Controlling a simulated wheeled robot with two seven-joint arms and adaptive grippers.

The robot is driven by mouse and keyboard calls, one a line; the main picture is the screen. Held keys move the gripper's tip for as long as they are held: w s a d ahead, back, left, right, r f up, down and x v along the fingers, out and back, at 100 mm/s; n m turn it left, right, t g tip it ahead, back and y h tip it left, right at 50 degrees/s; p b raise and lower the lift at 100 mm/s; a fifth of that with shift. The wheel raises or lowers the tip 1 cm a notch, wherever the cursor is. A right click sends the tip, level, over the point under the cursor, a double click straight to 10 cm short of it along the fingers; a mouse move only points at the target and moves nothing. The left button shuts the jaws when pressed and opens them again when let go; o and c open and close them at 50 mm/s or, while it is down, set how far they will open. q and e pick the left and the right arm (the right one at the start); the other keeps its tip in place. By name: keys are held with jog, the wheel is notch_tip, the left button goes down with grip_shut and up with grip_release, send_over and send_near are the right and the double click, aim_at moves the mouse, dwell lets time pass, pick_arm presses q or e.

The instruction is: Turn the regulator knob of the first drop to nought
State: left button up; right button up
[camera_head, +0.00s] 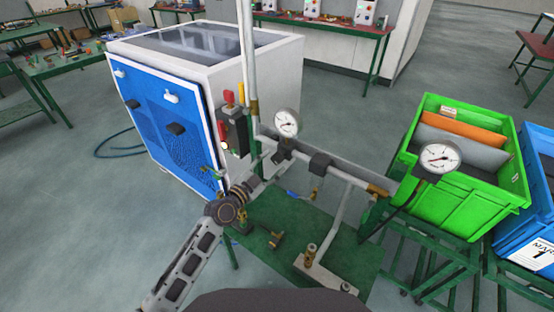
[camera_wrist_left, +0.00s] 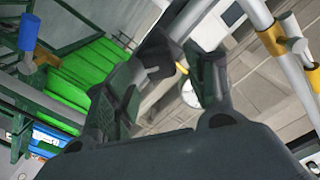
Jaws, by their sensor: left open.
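A pipe manifold runs over a green bench (camera_head: 265,222). A round white gauge (camera_head: 286,123) stands on its left part, with a dark fitting (camera_head: 283,152) just below it; I cannot clearly make out the knob there. My left gripper (camera_head: 262,176) reaches up from the lower left and is close to that fitting, partly merging with it in view. In the wrist view the two fingers (camera_wrist_left: 166,84) are spread, with a dark rounded part (camera_wrist_left: 158,52) at the gap near the tips. Whether they touch it is unclear. A gauge face shows behind the right finger (camera_wrist_left: 190,92). My right gripper is out of view.
A second gauge (camera_head: 439,157) stands at the right of the pipe. A green crate (camera_head: 470,200) and a blue crate (camera_head: 530,235) are on stands at right. A blue-fronted cabinet (camera_head: 165,110) and a vertical white pipe (camera_head: 248,60) stand close behind the gripper.

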aim_at(275, 160)
pick_arm(q)
jog(key=shift+x, duration=0.8)
jog(key=shift+w+d, duration=0.45)
jog(key=shift+w, duration=0.15)
jog(key=shift+w+d, duration=0.35)
jog(key=shift+w, duration=0.1)
pick_arm(e)
jog(key=shift+w+d, duration=0.1)
jog(key=shift+w, duration=0.85)
jog(key=shift+s, duration=0.1)
pick_arm(q)
jog(key=c, duration=1)
pick_arm(e)
jog(key=shift+s+f, duration=0.1)
jog(key=shift+s, duration=0.7)
jog(key=shift+w, duration=0.2)
